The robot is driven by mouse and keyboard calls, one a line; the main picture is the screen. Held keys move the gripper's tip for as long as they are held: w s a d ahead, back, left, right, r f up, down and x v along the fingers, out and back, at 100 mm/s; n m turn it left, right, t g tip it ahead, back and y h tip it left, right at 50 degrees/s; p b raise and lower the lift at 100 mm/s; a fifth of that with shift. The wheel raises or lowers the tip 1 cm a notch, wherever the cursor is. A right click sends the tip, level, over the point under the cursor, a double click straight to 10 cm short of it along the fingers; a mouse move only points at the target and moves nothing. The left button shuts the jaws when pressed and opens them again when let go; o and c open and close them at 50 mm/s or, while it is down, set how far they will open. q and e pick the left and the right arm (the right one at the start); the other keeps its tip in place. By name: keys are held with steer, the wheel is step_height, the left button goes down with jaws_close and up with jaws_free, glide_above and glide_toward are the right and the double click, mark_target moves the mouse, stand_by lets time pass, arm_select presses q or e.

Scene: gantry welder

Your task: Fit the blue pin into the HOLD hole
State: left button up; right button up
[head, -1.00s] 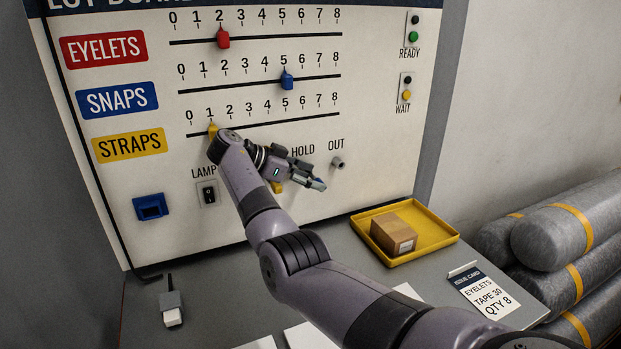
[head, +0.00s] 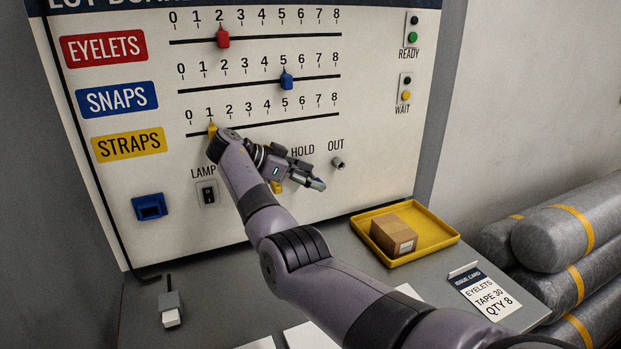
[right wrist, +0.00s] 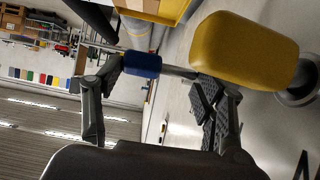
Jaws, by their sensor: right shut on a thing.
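The blue pin, with a blue grip (right wrist: 142,64) and a bare metal shaft, shows between the fingers of my right gripper (right wrist: 160,85) in the right wrist view. The gripper is shut on it. The shaft runs to the right, towards the board, and its tip is hidden by the yellow knob. In the head view my right gripper (head: 312,170) is close to the board, just below the HOLD label (head: 302,151). The HOLD hole is hidden by it, so I cannot tell whether the pin touches the hole. My left gripper is out of view.
A yellow knob (right wrist: 245,50) stands close beside the right finger. The OUT socket (head: 337,162) is just right of the gripper, the LAMP switch (head: 207,193) to its left. A yellow tray (head: 440,238) with a carton (head: 393,236) lies on the bench below.

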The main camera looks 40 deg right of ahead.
steer(key=o, duration=0.8)
steer(key=shift+w+d+r, duration=0.2)
steer(key=shift+w+r, duration=0.15)
steer(key=shift+r, duration=0.25)
steer(key=o, duration=0.4)
steer(key=shift+d, duration=0.15)
steer(key=shift+o, duration=0.2)
steer(key=shift+w+f, duration=0.3)
steer(key=shift+w, duration=0.25)
steer(key=shift+s+a+f, duration=0.1)
steer(key=shift+a, duration=0.1)
steer(key=shift+s+f, duration=0.1)
steer(key=v, duration=0.7)
steer(key=shift+a+r, duration=0.2)
steer(key=shift+a, duration=0.1)
steer(key=shift+s+f, duration=0.1)
